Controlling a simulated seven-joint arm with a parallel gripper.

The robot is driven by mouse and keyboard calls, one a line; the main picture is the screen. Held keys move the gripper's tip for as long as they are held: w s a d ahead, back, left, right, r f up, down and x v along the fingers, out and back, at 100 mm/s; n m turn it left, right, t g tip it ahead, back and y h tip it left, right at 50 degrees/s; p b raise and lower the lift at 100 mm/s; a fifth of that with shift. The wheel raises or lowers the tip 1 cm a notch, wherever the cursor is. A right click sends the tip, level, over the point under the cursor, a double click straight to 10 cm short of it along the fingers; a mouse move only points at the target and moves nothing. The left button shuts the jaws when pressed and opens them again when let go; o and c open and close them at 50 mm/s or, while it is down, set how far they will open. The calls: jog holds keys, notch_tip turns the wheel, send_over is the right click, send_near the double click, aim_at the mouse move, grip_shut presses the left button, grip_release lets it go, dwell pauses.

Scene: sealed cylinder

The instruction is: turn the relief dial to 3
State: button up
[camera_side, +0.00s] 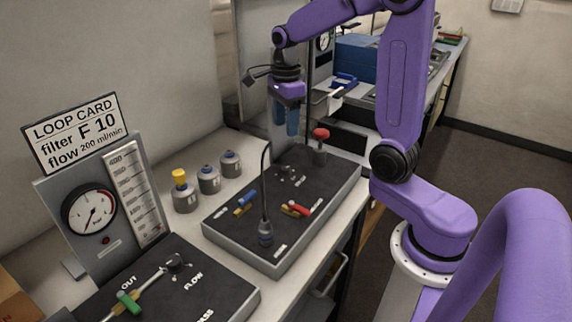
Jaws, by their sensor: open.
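No dial can be read as the relief dial at this size. A small dark knob with white marks (289,172) sits near the middle of the far black panel (225,222); its setting is too small to read. A red-topped knob (320,134) stands upright on a dark post at that panel's back right. My gripper (286,124) points down, its blue fingers above the back of the far panel, left of the red-topped knob. It is open, with nothing seen between the fingers, and appears apart from the panel.
A thin hose rises from a fitting (265,235) on the far panel. Blue and red valve handles (297,208) lie beside it. Several canisters (209,180) stand to the left. A gauge board (92,212) with a loop card (75,132) stands behind the near FLOW panel (215,292).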

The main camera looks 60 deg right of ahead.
aim_at(286, 168)
notch_tip(286, 168, down, 13)
jog(key=shift+f, duration=0.15)
dwell(0.4)
grip_shut()
